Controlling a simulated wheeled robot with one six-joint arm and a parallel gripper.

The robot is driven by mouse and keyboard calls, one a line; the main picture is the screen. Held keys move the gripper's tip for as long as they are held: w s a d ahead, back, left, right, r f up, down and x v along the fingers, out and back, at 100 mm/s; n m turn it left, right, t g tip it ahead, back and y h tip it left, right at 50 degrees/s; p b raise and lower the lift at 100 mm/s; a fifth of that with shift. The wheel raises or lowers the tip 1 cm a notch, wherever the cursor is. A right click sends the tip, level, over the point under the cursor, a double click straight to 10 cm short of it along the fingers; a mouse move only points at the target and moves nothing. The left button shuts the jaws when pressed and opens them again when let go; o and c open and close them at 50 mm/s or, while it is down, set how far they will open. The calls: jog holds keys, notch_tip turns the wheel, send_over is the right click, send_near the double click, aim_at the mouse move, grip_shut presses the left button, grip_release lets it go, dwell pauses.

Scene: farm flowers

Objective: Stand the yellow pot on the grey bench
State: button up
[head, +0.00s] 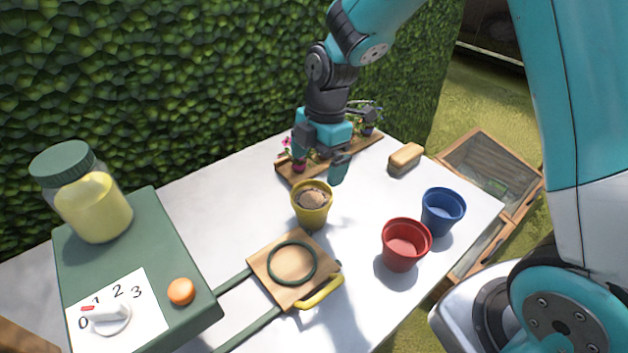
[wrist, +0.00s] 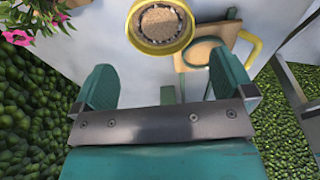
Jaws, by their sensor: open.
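The yellow pot (head: 312,214) stands upright on the pale grey bench (head: 224,206), near its middle, with brown soil inside. My gripper (head: 320,161) is open and empty, above and just behind the pot. In the wrist view the pot (wrist: 134,32) lies beyond the open fingers (wrist: 163,78), at the top of the picture. Nothing is between the fingers, and they appear apart from the pot. The pot's base is out of sight in the wrist view.
A wooden board with a green ring (head: 291,264) and yellow handle (head: 321,292) is in front of the pot. A red pot (head: 402,250) and blue pot (head: 441,216) stand right. A flower rack (head: 288,172) and brown block (head: 405,158) are behind. A green dispenser (head: 150,265) is left.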

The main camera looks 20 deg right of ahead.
jog(key=s+a+r+m+y, duration=0.1)
jog(key=s+a+r+m, duration=0.1)
jog(key=s+r+m, duration=0.4)
jog(key=s+a+r+m+y, duration=0.1)
jog(key=s+r+m, duration=0.6)
jog(key=s, duration=0.8)
jog(key=shift+s+a+r+m+t, duration=0.3)
jog(key=shift+a+m, duration=0.3)
jog(key=shift+m, duration=0.2)
jog(key=shift+w, duration=0.1)
